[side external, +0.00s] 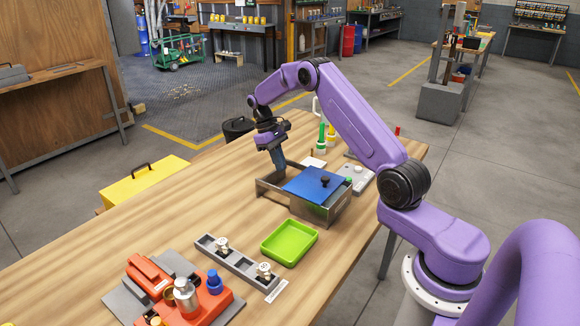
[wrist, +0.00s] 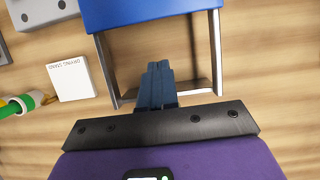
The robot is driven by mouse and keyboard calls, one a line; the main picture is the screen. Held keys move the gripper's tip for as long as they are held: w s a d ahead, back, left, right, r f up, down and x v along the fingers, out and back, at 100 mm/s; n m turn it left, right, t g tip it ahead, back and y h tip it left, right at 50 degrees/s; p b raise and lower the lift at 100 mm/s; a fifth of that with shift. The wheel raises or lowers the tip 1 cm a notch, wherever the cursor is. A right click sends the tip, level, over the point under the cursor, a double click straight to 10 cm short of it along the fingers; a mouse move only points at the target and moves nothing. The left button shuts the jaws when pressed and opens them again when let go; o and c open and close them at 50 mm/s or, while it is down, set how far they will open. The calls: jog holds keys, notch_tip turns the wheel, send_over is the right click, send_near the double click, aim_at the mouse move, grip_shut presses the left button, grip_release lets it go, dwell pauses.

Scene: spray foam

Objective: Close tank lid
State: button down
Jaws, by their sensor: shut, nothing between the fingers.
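The blue lid (side external: 308,187) with a black knob (side external: 325,180) lies flat over the right part of the metal tank (side external: 325,215) in the side view. The tank's left part is uncovered. In the wrist view the blue lid (wrist: 140,14) fills the top edge, and the tank's metal side walls (wrist: 215,55) run down from it around an open gap. My gripper (side external: 282,170) is shut and empty, pointing down at the uncovered left end of the tank. In the wrist view its fingertips (wrist: 158,66) are together over the gap, apart from the lid's edge.
A white block labelled drying stand (wrist: 72,78) and a green-and-white item (wrist: 25,103) are left of the tank in the wrist view. A green tray (side external: 289,243), a grey rack (side external: 240,262) and an orange fixture (side external: 180,295) stand nearer on the wooden table (side external: 180,220).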

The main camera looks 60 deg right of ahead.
aim_at(302, 178)
jog(key=shift+s, duration=2.05)
jog(key=shift+s, duration=0.1)
jog(key=shift+s, duration=1.6)
